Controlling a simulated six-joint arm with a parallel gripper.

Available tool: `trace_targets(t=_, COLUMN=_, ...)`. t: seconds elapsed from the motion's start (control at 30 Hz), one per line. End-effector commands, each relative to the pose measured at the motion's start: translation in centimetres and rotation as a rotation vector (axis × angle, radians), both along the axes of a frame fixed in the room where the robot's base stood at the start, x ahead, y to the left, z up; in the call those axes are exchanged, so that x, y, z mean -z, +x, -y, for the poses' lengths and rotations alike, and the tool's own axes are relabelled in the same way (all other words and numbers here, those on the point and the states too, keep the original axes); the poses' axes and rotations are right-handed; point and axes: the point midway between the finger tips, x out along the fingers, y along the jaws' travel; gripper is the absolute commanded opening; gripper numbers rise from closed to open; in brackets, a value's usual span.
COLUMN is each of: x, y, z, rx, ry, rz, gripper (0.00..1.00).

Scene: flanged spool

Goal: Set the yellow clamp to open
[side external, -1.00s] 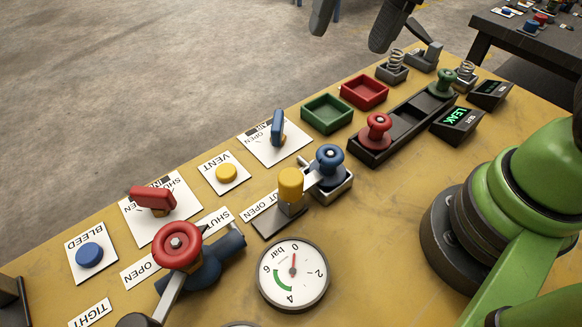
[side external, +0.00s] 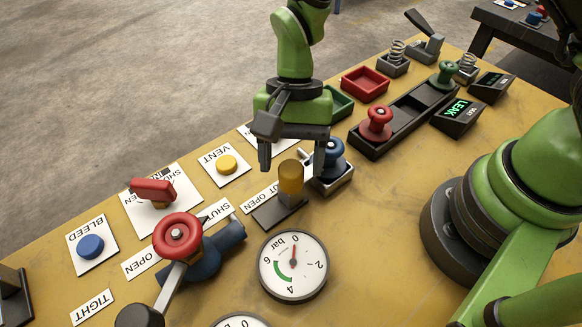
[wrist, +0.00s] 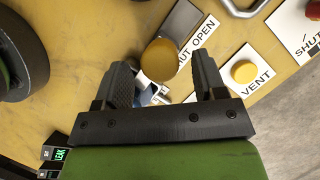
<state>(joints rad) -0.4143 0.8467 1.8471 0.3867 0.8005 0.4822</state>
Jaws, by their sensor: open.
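The yellow clamp (side external: 290,177) is an upright yellow cylinder on a dark base plate marked SHUT and OPEN, beside a blue knob (side external: 331,154). In the wrist view the yellow clamp (wrist: 160,60) shows between and just beyond the fingertips. My gripper (side external: 292,158) is open, its two fingers pointing down on either side of the clamp's top in the side view. I cannot tell whether either finger touches it. The near finger partly covers the blue knob, and my gripper hides part of the panel behind.
A pressure gauge (side external: 293,266) stands in front of the clamp. A red handwheel (side external: 177,235) and a yellow VENT button (side external: 227,164) lie to the left. A black rack with a red spool (side external: 376,122) is to the right, near red (side external: 365,82) and green trays.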

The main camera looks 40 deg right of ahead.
Motion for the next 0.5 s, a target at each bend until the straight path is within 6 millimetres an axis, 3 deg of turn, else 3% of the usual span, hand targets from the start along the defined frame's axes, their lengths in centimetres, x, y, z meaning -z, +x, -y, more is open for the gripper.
trace_targets(t=0.2, x=2.0, y=-0.6, z=-0.6, rx=0.0, ry=0.0, rz=-0.001, gripper=0.64)
trace_targets(t=0.5, x=2.3, y=-0.6, z=-0.7, rx=-0.001, ry=0.001, rz=0.001, gripper=0.64)
